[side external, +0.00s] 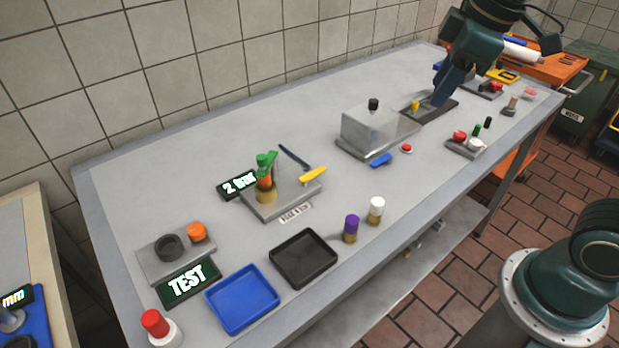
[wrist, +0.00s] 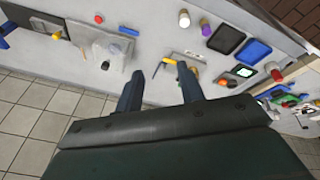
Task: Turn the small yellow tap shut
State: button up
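A yellow lever-like piece (side external: 313,175) sticks out on the right of the grey-based fixture with an orange and green upright part. It shows in the wrist view (wrist: 169,61), just beyond my fingertips. A smaller yellow upright piece (side external: 415,105) stands on the dark strip beside the grey box; it also shows in the wrist view (wrist: 56,36). I cannot tell for certain which is the tap. My gripper (wrist: 160,72) is open, with nothing between its fingers. In the side view my gripper (side external: 438,100) is at the far right part of the bench, above the dark strip.
The grey box (side external: 370,130) with a black knob stands mid-bench, near a blue piece (side external: 381,160) and red button (side external: 407,148). White (side external: 376,210) and purple (side external: 351,228) capped bottles stand in front. Black (side external: 304,258) and blue (side external: 242,298) trays lie at the near left.

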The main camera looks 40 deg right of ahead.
jog(key=w+a+f+n+g, duration=0.25)
jog(key=w+n, duration=0.35)
jog(key=w, duration=0.4)
jog(key=n+g, duration=0.1)
jog(key=n, duration=0.4)
send_over(319, 170)
notch_tip(319, 170, down, 8)
jog(key=shift+f, duration=0.15)
jog(key=shift+f, duration=6.85)
jog(key=shift+c, duration=0.5)
grip_shut()
